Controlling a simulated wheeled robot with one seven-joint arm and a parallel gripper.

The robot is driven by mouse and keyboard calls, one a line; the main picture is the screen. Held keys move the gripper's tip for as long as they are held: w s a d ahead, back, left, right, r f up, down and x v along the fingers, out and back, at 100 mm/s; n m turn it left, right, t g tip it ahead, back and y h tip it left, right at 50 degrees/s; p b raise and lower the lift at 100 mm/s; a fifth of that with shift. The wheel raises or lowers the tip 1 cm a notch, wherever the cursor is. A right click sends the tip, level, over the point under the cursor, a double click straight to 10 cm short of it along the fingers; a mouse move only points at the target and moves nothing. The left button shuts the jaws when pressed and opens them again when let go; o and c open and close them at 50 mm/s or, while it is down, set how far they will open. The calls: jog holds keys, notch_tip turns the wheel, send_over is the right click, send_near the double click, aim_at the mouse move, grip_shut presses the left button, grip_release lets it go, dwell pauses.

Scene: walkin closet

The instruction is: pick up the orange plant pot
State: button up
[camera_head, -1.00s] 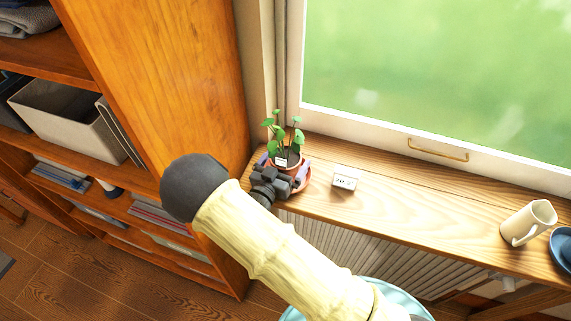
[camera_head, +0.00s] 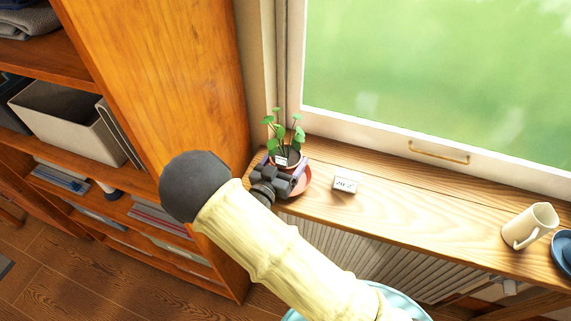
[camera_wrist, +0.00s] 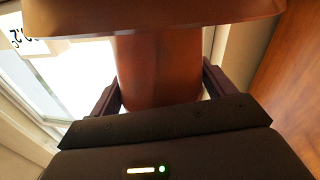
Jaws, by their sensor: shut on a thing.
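The orange plant pot (camera_head: 291,155) holds a green leafy plant (camera_head: 283,128) and is at the left end of the wooden sill. My gripper (camera_head: 283,175) is around the pot, with a finger on either side. In the wrist view, the orange-brown pot (camera_wrist: 156,75) is between the two dark fingers of my gripper (camera_wrist: 160,92), which is shut on it. A reddish saucer (camera_head: 304,184) shows beneath the pot, partly hidden by the gripper. The pot looks upright and slightly above the saucer, but the gap is hard to see.
A small white date block (camera_head: 344,184) stands just right of the pot. A tall wooden shelf (camera_head: 165,75) is close on the left, and the window (camera_head: 430,75) is behind.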

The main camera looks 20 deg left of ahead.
aim_at(286, 157)
notch_tip(286, 157, up, 9)
jog(key=shift+f+b, duration=0.2)
jog(key=shift+b, duration=0.4)
jog(key=shift+f, duration=0.1)
dwell(0.3)
